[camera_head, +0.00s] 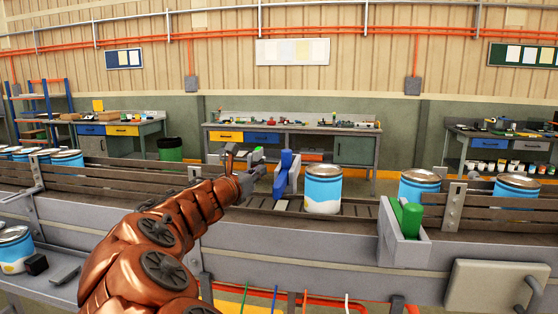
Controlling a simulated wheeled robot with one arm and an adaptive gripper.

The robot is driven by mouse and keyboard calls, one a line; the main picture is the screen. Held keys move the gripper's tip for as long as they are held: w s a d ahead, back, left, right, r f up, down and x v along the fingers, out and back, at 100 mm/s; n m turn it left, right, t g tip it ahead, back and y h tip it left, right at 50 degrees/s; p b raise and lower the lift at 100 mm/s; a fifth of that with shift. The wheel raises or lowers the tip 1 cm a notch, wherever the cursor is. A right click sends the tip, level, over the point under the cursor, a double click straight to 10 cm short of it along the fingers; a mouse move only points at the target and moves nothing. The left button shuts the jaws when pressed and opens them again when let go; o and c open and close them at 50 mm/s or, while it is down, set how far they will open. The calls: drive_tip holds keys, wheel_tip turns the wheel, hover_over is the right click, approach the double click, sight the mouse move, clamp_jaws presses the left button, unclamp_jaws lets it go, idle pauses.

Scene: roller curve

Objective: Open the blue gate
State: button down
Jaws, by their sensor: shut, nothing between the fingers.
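The blue gate (283,172) stands upright at the middle of the conveyor, beside a grey bracket. My gripper (256,172) is shut and empty just to the left of the blue gate. A small gap seems to lie between them, but I cannot tell for sure whether they touch. My copper-coloured arm reaches in from the lower left and hides part of the conveyor.
A blue-and-white can (323,190) stands right of the blue gate. More cans (419,186) stand farther right, near a green gate (407,217) in a grey housing. Wooden rails (110,178) line the conveyor. Workbenches (292,138) stand behind.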

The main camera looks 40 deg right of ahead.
sight(283, 157)
drive_tip(key=p+x, duration=0.2)
drive_tip(key=x, duration=0.9)
drive_tip(key=shift+d, duration=0.15)
